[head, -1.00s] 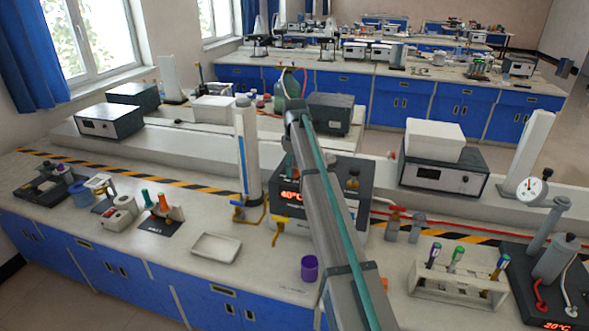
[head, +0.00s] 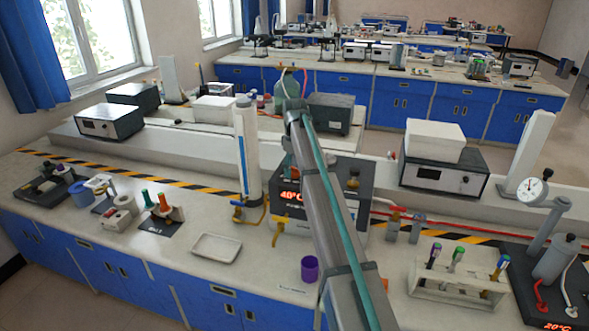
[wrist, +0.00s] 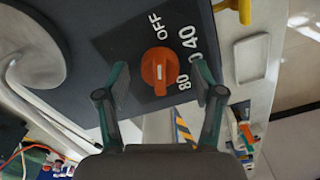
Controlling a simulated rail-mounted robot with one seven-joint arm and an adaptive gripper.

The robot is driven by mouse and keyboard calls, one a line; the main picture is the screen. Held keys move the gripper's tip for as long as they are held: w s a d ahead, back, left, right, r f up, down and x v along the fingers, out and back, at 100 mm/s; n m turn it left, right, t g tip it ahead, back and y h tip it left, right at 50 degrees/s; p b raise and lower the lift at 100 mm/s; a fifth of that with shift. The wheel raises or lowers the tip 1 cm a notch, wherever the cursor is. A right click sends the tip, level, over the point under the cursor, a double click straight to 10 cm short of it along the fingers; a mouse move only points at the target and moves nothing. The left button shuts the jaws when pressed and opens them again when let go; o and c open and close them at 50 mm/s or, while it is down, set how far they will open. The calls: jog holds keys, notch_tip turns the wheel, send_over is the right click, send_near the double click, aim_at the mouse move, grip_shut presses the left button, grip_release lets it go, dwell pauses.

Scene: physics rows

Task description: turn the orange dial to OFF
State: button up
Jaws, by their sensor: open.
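The orange dial (wrist: 160,68) sits on a dark panel in the wrist view, with white labels OFF, 40 and 80 around it. A short pale mark shows on its face; I cannot tell exactly which label it points to. My gripper (wrist: 162,79) is open, with one finger on each side of the dial and a visible gap on both sides. In the head view a dark unit (head: 353,178) with a red 40°C display stands behind my arm. The dial and my fingertips are hidden there.
In the head view a tall white cylinder (head: 246,150) stands left of the unit. A white tray (head: 216,247) and a purple cup (head: 310,268) lie in front. A tube rack (head: 458,285) stands to the right. The wrist view shows a yellow handle (wrist: 262,14) near the panel's edge.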

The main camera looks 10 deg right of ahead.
aim_at(294, 168)
notch_tip(294, 168, up, 12)
dwell(0.5)
